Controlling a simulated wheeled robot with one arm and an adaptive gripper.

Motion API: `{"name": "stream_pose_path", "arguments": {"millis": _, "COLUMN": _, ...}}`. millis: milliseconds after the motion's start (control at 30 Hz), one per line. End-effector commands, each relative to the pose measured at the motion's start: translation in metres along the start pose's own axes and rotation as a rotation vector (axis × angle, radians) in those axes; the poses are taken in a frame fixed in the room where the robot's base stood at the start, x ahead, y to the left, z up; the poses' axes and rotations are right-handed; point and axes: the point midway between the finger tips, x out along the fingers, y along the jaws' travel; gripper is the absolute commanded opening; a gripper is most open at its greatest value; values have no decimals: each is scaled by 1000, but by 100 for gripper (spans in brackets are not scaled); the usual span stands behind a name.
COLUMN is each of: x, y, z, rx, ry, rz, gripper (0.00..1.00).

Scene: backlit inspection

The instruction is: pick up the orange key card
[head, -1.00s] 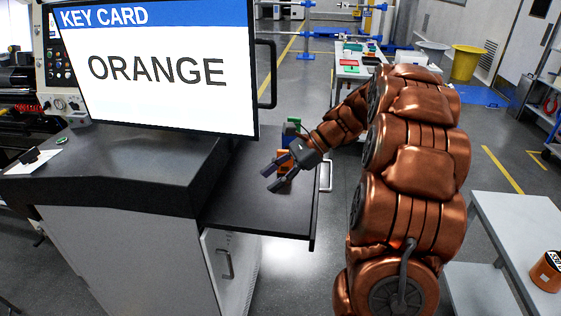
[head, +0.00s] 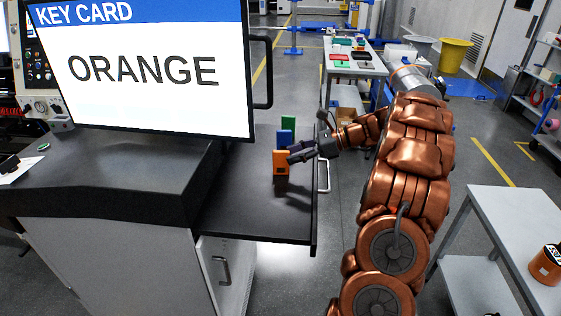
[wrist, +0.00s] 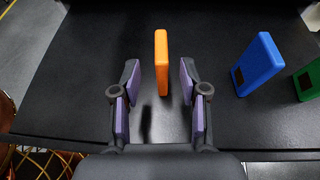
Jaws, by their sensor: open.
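The orange key card (head: 281,163) stands upright on the black shelf beside the monitor. In the wrist view the orange card (wrist: 161,62) stands edge-on, straight ahead, between the lines of my two purple-padded fingers. My gripper (wrist: 160,82) is open, with its fingertips on either side of the card's near edge and a gap on both sides. In the head view my gripper (head: 294,156) reaches in from the right, close to the card. A blue card (wrist: 258,64) and a green card (wrist: 308,80) stand to the right of the orange one.
The monitor (head: 150,70) reading "KEY CARD ORANGE" stands at the left of the shelf (head: 255,215). In the head view the blue card (head: 287,123) and green card (head: 284,138) stand just behind the orange one. The shelf's front part is bare.

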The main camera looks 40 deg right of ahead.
Motion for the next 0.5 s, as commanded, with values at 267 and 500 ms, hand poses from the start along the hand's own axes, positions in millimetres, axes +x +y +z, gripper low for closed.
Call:
{"name": "stream_pose_path", "arguments": {"millis": 267, "x": 36, "y": -1, "z": 4, "rx": 2, "ry": -1, "rz": 8, "gripper": 44}}
{"name": "stream_pose_path", "arguments": {"millis": 500, "x": 46, "y": -2, "z": 2, "rx": -1, "ry": 0, "rz": 3, "gripper": 44}}
